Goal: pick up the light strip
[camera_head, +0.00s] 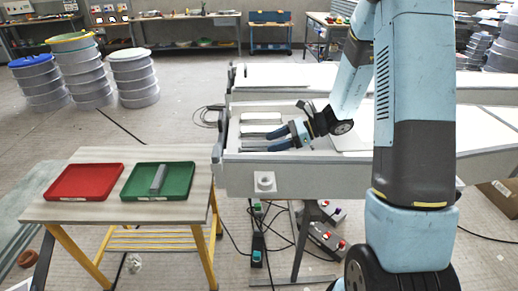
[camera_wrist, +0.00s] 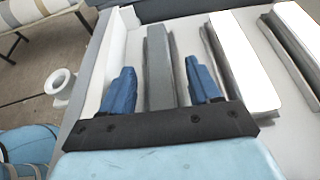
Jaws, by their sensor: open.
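In the wrist view a flat grey strip (camera_wrist: 158,75) lies lengthwise between the two blue fingers of my gripper (camera_wrist: 160,68). The fingers are apart, with a gap showing on each side of the strip. Two white strips, one nearer (camera_wrist: 243,70) and one at the far right (camera_wrist: 297,45), lie beside it. I cannot tell for sure which is the light strip. In the head view my gripper (camera_head: 281,137) is low inside the pale mould (camera_head: 350,166), at its left end, with white strips (camera_head: 260,118) there.
A table (camera_head: 135,213) at left holds a red tray (camera_head: 85,182), empty, and a green tray (camera_head: 180,190) with a grey bar (camera_head: 158,179) in it. The mould's raised walls surround my gripper. Cables and boxes lie below. Stacked drums (camera_head: 84,72) stand behind.

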